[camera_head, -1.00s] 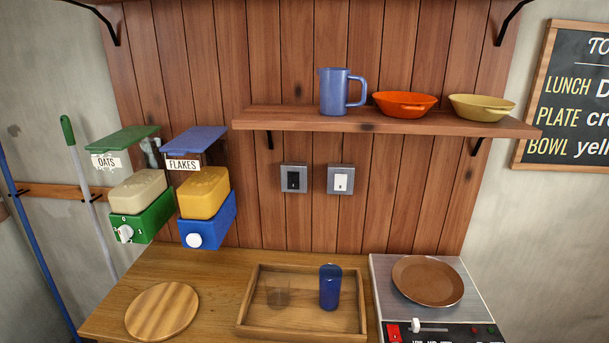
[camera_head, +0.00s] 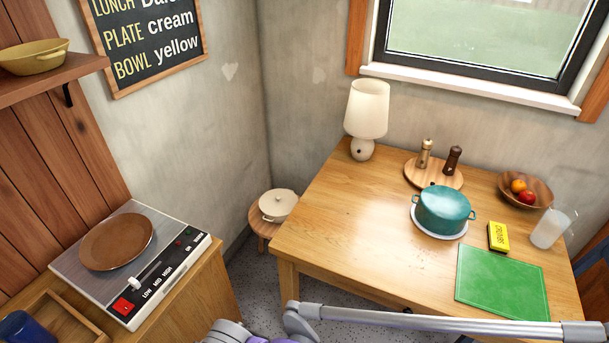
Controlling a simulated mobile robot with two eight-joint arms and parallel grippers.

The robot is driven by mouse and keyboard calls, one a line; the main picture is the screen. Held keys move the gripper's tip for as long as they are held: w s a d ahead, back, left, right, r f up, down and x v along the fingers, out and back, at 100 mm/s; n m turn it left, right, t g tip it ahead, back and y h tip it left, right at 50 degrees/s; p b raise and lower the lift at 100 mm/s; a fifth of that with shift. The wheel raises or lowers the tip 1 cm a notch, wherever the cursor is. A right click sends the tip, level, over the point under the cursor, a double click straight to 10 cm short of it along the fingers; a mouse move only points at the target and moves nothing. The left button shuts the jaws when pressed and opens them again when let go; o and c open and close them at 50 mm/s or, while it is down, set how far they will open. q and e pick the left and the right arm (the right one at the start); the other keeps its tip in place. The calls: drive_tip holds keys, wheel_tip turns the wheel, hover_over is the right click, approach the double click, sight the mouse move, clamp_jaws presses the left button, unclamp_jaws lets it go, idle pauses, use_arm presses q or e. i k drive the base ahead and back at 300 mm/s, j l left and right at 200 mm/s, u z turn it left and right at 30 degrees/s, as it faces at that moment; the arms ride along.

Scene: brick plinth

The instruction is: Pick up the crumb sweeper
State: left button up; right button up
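A small yellow block (camera_head: 498,237) with dark lettering lies on the wooden table (camera_head: 330,225) at the right. Its label is small and turned, and I cannot tell for sure whether it is the crumb sweeper. It lies between the teal pot and a clear jug, just behind a green mat. No other thing in view looks clearly like a crumb sweeper. Neither of my grippers is in view. Part of one of my arms crosses the bottom edge, in front of the table.
The green mat (camera_head: 502,281) lies at the table's front right. The teal pot (camera_head: 444,210), jug (camera_head: 549,229), fruit bowl (camera_head: 540,187) and lamp (camera_head: 366,115) stand on the table. The table's left half is mostly clear. A hot plate unit (camera_head: 165,287) is at the left.

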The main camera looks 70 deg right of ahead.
sight(497, 240)
drive_tip(key=z, duration=3.85)
